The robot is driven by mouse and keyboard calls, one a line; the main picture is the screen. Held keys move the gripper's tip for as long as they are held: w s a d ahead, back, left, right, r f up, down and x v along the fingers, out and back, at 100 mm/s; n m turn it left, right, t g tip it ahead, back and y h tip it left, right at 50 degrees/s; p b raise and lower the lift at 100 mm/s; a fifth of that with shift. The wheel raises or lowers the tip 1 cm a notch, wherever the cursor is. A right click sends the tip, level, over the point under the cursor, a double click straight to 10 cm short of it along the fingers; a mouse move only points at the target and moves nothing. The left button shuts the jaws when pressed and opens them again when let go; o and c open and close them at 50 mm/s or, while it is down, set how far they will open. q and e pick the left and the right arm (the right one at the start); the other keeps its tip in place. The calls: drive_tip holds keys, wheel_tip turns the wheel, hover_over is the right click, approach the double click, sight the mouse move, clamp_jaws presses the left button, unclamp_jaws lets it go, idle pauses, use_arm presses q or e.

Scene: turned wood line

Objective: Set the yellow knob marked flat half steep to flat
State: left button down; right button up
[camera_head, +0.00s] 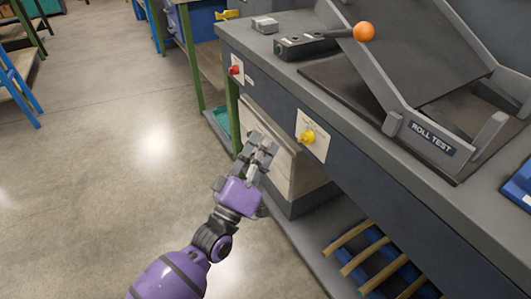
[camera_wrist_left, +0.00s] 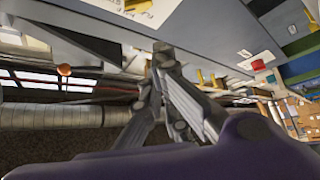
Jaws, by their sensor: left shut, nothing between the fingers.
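The yellow knob (camera_head: 307,137) sits on a pale label plate (camera_head: 317,124) on the front face of the grey bench. The plate's marks are too small to read, so I cannot tell the setting. A yellow piece at the top edge of the left wrist view looks like this knob (camera_wrist_left: 138,5). My left gripper (camera_head: 262,143), on a purple arm, is shut and empty. In the head view it appears left of the knob and apart from it. Its grey fingers (camera_wrist_left: 163,62) also show in the left wrist view. My right gripper is not in view.
A red knob (camera_head: 235,70) is on the bench front, farther left. A ramp marked ROLL TEST (camera_head: 433,139) and a lever with an orange ball (camera_head: 364,32) stand on top. Wooden rods (camera_head: 358,258) lie on the lower shelf.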

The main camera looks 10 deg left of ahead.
sight(306, 138)
use_arm(q)
drive_tip(key=x, duration=0.8)
drive_tip(key=shift+s+d+f+b, duration=0.25)
drive_tip(key=shift+s+d+f, duration=0.1)
drive_tip(key=shift+s+f, duration=0.4)
drive_tip(key=shift+s+d+f+b, duration=0.2)
drive_tip(key=shift+s+d+f, duration=0.15)
drive_tip(key=shift+s+f, duration=0.35)
drive_tip(key=shift+w+f, duration=0.1)
drive_tip(key=shift+w, duration=0.05)
drive_tip(key=shift+n+y+p, duration=0.4)
drive_tip(key=shift+n+p, duration=0.1)
drive_tip(key=shift+p, duration=0.15)
drive_tip(key=shift+f+n+y+p, duration=0.1)
drive_tip(key=shift+n+y+p, duration=0.4)
drive_tip(key=shift+p, duration=0.2)
